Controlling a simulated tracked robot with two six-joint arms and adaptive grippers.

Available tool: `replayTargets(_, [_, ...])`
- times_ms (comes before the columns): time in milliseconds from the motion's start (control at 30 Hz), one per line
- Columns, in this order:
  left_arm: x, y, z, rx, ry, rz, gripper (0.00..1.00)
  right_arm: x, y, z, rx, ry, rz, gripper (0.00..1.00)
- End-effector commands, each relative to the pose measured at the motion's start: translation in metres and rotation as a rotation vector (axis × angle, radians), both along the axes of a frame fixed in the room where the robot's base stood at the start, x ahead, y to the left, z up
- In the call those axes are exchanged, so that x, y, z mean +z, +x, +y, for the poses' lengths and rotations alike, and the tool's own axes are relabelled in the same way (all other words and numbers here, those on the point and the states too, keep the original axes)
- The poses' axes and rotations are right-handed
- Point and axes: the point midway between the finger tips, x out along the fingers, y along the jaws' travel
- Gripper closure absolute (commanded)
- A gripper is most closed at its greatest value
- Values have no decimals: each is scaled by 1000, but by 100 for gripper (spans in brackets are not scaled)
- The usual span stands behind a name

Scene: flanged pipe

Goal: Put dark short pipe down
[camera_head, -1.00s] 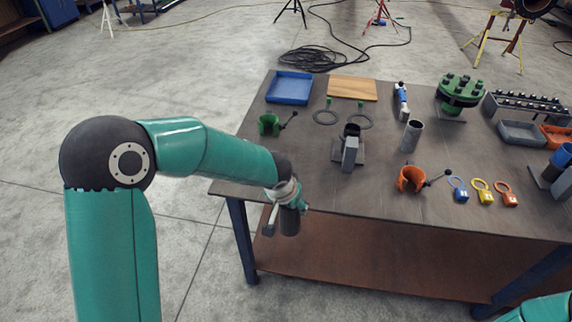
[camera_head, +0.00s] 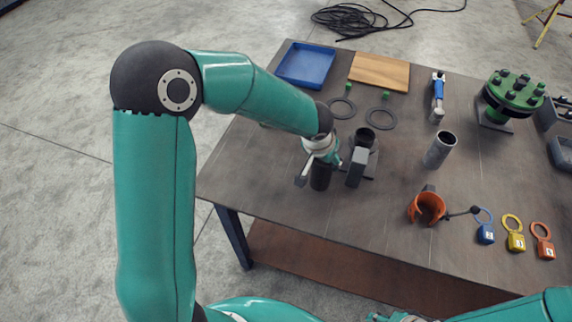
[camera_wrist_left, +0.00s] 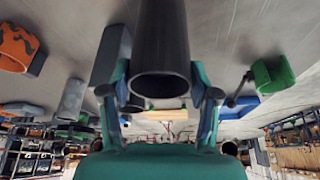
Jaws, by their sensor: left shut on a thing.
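The dark short pipe (camera_head: 320,178) is upright in my left gripper (camera_head: 323,158), over the front left part of the table. In the left wrist view the pipe (camera_wrist_left: 161,50) stands between the two fingers, its open end toward the camera. Whether its lower end touches the tabletop I cannot tell.
An orange clamp (camera_head: 427,208), a grey pipe (camera_head: 439,149) and tagged padlocks stand to the right. A blue tray (camera_head: 306,65), a wooden board (camera_head: 380,71) and two dark rings lie behind. A green clamp (camera_wrist_left: 272,74) is close by in the left wrist view. The front left tabletop is bare.

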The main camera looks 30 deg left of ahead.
Motion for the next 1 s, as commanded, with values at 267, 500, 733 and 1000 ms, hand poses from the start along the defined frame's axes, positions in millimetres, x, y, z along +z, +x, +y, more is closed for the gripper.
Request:
replayTargets(267, [1, -1, 5, 11, 0, -2, 100, 0, -1, 0, 0, 0, 1, 60])
replayTargets(500, [2, 2, 9, 22, -1, -4, 100, -3, -1, 0, 0, 0, 1, 60])
replayTargets(733, [36, 26, 49, 145, -6, -17, 100, -39, 0, 0, 0, 0, 1, 60])
replayTargets(1000, [129, 8, 107, 354, -13, -19, 100, -98, -1, 0, 0, 0, 1, 60])
